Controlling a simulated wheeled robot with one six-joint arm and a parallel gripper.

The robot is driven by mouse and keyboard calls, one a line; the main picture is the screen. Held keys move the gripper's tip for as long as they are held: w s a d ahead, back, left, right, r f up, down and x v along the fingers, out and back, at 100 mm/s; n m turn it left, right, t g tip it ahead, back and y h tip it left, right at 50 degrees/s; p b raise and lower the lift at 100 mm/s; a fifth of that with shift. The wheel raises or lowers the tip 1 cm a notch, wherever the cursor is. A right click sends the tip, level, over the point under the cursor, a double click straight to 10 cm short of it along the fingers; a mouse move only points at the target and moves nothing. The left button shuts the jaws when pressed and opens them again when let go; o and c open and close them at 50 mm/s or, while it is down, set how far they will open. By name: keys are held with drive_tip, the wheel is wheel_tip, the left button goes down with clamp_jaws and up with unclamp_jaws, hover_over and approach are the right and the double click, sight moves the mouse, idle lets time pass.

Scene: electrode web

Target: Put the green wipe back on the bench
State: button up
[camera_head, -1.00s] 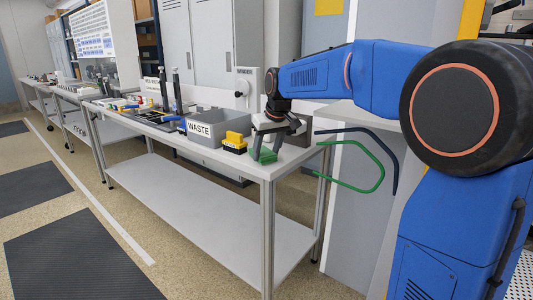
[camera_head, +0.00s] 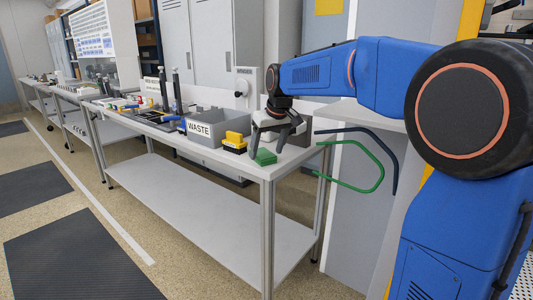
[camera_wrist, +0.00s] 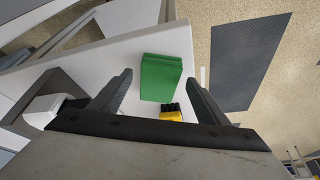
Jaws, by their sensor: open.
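The green wipe (camera_head: 265,157) is a small folded block lying on the near right end of the white bench (camera_head: 262,171). In the wrist view the green wipe (camera_wrist: 161,77) lies flat on the white top, between the lines of the two fingers and apart from both. My gripper (camera_head: 266,149) is open and empty, just above and around the wipe in the head view. In the wrist view the fingers of my gripper (camera_wrist: 158,84) are spread wide, with clear gaps on either side of the wipe.
A yellow and black object (camera_head: 234,141) stands left of the wipe, beside the grey WASTE bin (camera_head: 205,130). It also shows below the wipe in the wrist view (camera_wrist: 171,113). Green and dark hoses (camera_head: 365,150) stick out beyond the bench's right end.

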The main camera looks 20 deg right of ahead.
drive_tip(key=a+v, duration=0.1)
drive_tip(key=v, duration=0.9)
drive_tip(key=shift+d+r, duration=0.15)
drive_tip(key=shift+d, duration=0.35)
drive_tip(key=shift+s, duration=0.15)
